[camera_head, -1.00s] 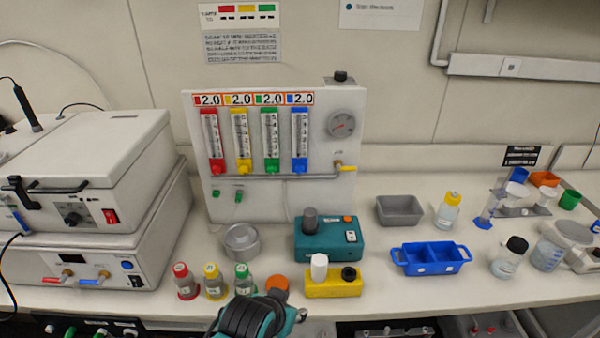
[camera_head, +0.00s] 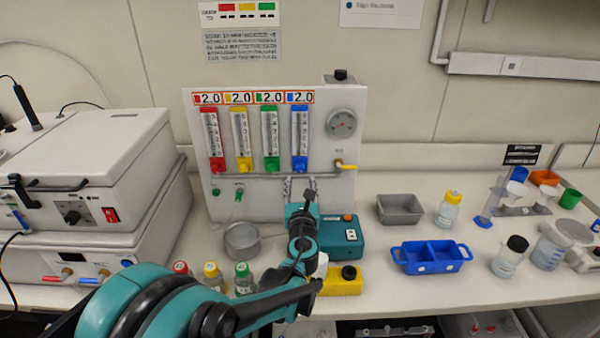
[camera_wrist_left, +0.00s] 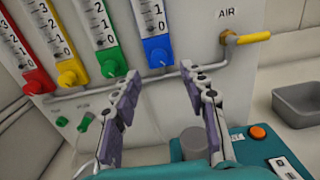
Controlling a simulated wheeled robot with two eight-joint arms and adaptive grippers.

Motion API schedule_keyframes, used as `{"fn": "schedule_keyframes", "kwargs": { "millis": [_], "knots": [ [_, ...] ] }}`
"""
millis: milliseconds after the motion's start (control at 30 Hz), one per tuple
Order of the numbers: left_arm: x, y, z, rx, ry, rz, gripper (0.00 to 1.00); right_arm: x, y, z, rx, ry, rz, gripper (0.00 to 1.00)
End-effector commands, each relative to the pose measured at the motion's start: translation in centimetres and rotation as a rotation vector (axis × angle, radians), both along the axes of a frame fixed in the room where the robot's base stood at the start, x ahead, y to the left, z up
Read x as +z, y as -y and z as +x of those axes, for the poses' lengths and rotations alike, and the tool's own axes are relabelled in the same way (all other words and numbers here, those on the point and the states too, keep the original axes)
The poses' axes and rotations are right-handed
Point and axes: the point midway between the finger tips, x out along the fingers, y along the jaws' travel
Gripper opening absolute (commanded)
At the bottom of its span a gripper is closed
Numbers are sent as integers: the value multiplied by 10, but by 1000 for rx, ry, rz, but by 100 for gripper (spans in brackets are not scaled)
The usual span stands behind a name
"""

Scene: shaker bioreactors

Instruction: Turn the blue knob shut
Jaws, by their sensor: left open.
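The blue knob (camera_head: 300,163) sits at the foot of the blue flowmeter (camera_head: 300,132), rightmost of the row on the white panel. It also shows in the left wrist view, where the blue knob (camera_wrist_left: 157,57) lies beyond and between the fingertips. My left gripper (camera_head: 299,184) is open and empty, just below the knob and in front of the panel. In the left wrist view the two fingers of my left gripper (camera_wrist_left: 163,83) point toward the panel, apart from the knob. My right gripper is not in view.
Red, yellow and green knobs (camera_head: 272,164) stand left of the blue one. A metal pipe and yellow air valve (camera_head: 346,167) lie close by. A teal device (camera_head: 340,235) stands under my gripper.

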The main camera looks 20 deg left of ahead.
Motion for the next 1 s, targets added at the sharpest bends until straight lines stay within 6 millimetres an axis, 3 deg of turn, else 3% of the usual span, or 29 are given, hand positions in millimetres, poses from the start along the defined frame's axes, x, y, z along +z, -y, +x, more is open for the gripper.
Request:
{"fn": "schedule_keyframes", "kwargs": {
  "millis": [400, 767, 933, 1000],
  "knots": [
    [-1, -25, 56, 4, 1, -6, 43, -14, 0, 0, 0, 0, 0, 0],
    [0, -27, 62, 2, 2, -8, 43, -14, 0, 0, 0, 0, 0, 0],
    [0, -27, 62, 3, 1, -8, 0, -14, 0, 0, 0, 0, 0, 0],
    [0, -27, 62, 3, 1, -8, 0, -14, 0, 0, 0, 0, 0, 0]
  ]
}}
